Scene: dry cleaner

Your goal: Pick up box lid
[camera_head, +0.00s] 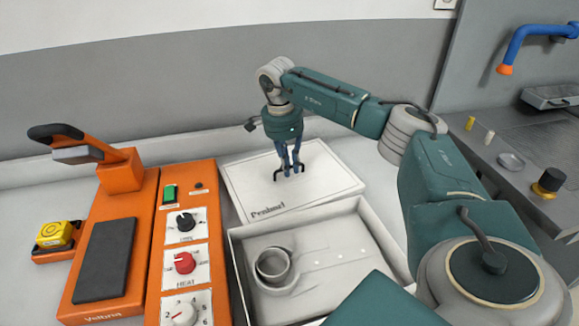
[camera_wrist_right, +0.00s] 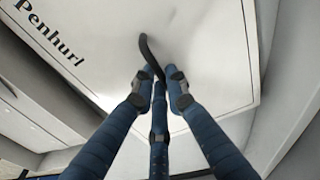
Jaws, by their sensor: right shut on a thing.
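The box lid (camera_head: 254,190) is a flat white panel with dark lettering near its front edge, behind the open box. It fills much of the right wrist view (camera_wrist_right: 205,75), with a dark curved handle (camera_wrist_right: 152,57) on its face. My right gripper (camera_head: 289,172) is over the lid's middle, its blue fingers shut on the handle. In the right wrist view the fingers (camera_wrist_right: 158,88) close in around the handle's near end. Whether the lid touches the surface under it cannot be told. My left gripper is not in view.
The open white box (camera_head: 372,226) in front of the lid holds a round ring-like part (camera_head: 273,264). An orange press (camera_head: 143,184) and a control panel with dials (camera_head: 206,185) stand to the left. A grey sink counter (camera_head: 530,140) with a blue tap (camera_head: 535,32) is at right.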

